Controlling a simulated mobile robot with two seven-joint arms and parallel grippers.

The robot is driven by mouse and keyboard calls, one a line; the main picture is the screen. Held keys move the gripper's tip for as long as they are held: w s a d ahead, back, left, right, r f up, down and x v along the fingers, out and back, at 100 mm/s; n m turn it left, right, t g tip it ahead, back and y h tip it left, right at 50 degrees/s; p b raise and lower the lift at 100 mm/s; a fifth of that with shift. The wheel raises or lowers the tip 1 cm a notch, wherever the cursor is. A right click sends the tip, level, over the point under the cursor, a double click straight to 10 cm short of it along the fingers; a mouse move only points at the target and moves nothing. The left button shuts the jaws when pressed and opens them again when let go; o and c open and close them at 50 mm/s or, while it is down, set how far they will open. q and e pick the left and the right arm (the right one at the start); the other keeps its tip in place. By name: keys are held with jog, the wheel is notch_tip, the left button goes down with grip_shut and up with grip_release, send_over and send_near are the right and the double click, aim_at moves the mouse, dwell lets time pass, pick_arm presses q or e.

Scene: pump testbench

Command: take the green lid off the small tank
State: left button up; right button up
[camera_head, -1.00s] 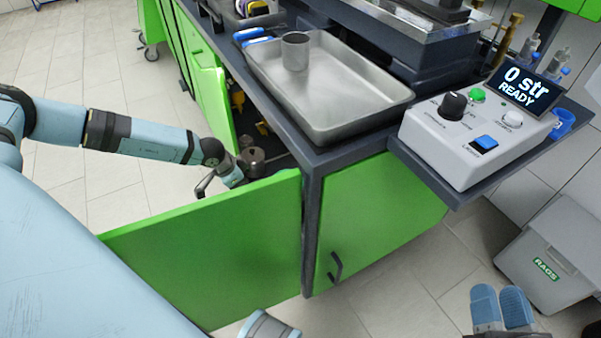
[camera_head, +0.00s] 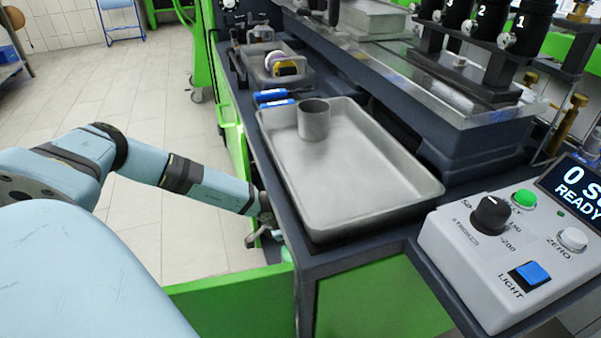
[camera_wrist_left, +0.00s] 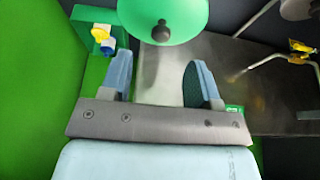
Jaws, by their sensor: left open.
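The green lid (camera_wrist_left: 165,20), round with a dark knob (camera_wrist_left: 161,31) in its middle, shows at the top of the left wrist view, partly cut off by the picture's edge. The tank under it cannot be made out. My left gripper (camera_wrist_left: 160,78) is open, its two blue fingers spread and empty, and the lid lies just beyond the fingertips. In the head view my left arm reaches into the opened cabinet beneath the bench, and the gripper (camera_head: 266,228) is mostly hidden by the bench edge. My right gripper is out of view.
A green cabinet door (camera_head: 235,300) stands open below my left arm. Above is the dark bench with a metal tray (camera_head: 370,180) holding a metal cup (camera_head: 314,122). A control box (camera_head: 500,250) sits at the right. The wrist view shows a green wall (camera_wrist_left: 35,90) close at left.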

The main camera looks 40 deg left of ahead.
pick_arm(q)
jog(key=shift+b+x, duration=0.5)
jog(key=shift+x, duration=0.95)
jog(key=b+x, duration=0.2)
jog(key=x, duration=0.1)
jog(key=shift+w+a+f, duration=0.1)
jog(key=shift+f, duration=0.3)
jog(key=shift+w+f, duration=0.1)
jog(key=shift+f, duration=0.1)
jog(key=shift+r, duration=0.1)
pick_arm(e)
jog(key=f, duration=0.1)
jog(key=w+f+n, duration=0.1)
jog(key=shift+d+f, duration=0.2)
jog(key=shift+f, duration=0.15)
pick_arm(q)
jog(key=c, duration=1)
